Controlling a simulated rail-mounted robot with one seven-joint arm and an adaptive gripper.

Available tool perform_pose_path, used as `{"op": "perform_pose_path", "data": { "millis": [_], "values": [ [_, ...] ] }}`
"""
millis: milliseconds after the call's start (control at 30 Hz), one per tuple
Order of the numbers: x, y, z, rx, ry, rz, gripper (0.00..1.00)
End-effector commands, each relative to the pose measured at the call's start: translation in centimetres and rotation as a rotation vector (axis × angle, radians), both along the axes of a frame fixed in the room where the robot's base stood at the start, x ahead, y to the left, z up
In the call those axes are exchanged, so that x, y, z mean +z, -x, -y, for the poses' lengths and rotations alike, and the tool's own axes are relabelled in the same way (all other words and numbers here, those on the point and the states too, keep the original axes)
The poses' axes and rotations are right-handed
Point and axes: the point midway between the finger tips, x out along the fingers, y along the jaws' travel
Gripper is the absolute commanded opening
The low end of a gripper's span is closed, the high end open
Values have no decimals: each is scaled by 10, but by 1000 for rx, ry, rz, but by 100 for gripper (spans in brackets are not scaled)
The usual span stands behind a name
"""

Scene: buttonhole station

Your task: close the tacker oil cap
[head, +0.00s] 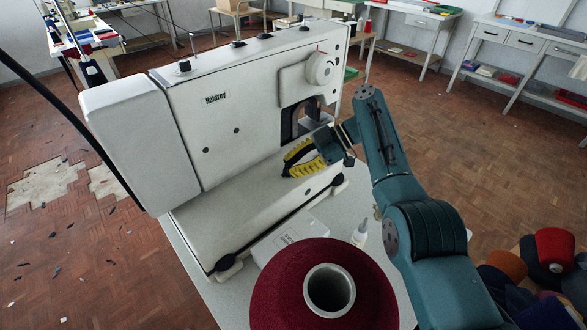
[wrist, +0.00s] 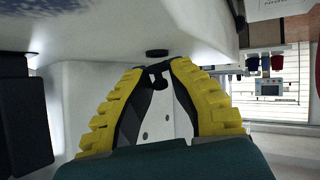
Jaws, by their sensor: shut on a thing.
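The tacker is a white sewing machine (head: 235,120) on a table in the head view. My gripper (head: 287,164), with ribbed yellow fingers, is over its bed, below and left of the round dial. In the wrist view my gripper (wrist: 158,68) has its fingertips close together on a small black piece, which looks like the oil cap (wrist: 158,77). A black round disc (wrist: 157,53) on the white body lies just beyond the tips. I cannot tell whether the cap touches it. The cap is not distinguishable in the head view.
A large dark red thread cone (head: 290,292) stands at the table's front, with a small white bottle (head: 360,233) and a white box (head: 288,236) near it. More cones (head: 553,248) lie at right. Benches line the back; the floor between is mostly open.

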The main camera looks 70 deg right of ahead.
Motion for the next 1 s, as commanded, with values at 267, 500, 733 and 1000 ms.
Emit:
{"op": "perform_pose_path", "data": {
  "millis": [267, 500, 733, 1000],
  "values": [
    [-5, -1, -1, -3, -5, -4, 30],
    [-2, 0, 0, -1, -2, -2, 36],
    [17, 0, 0, 0, 3, 0, 36],
    [77, 0, 0, 0, 1, -2, 36]
  ]
}}
